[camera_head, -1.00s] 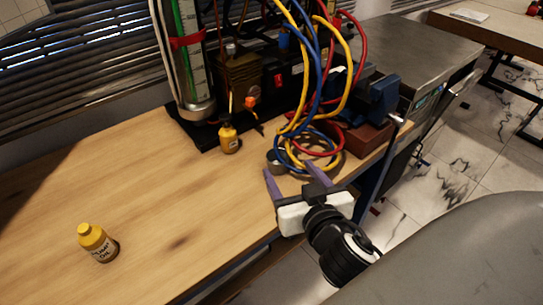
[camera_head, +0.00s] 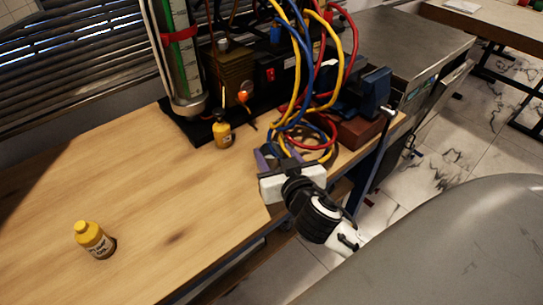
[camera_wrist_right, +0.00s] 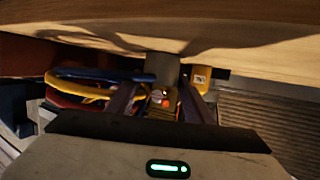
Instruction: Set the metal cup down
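The metal cup (camera_wrist_right: 162,68) is a small grey cylinder. In the right wrist view it is ahead of and between my right gripper's two fingers, with a gap showing on the left. In the head view it is mostly hidden behind the fingers, on the wooden bench beside the coiled hoses. My right gripper (camera_head: 275,154) reaches over the bench's front edge; it also shows in the right wrist view (camera_wrist_right: 160,90). Its purple fingers stand apart, and I see no firm grip on the cup. My left gripper is not in view.
Blue, yellow and red hoses (camera_head: 322,70) hang and coil just right of the gripper. A blue vise (camera_head: 362,92) stands beyond them. A yellow bottle (camera_head: 222,134) stands behind left, and another oil bottle (camera_head: 95,240) stands front left. The bench (camera_head: 165,195) between is clear.

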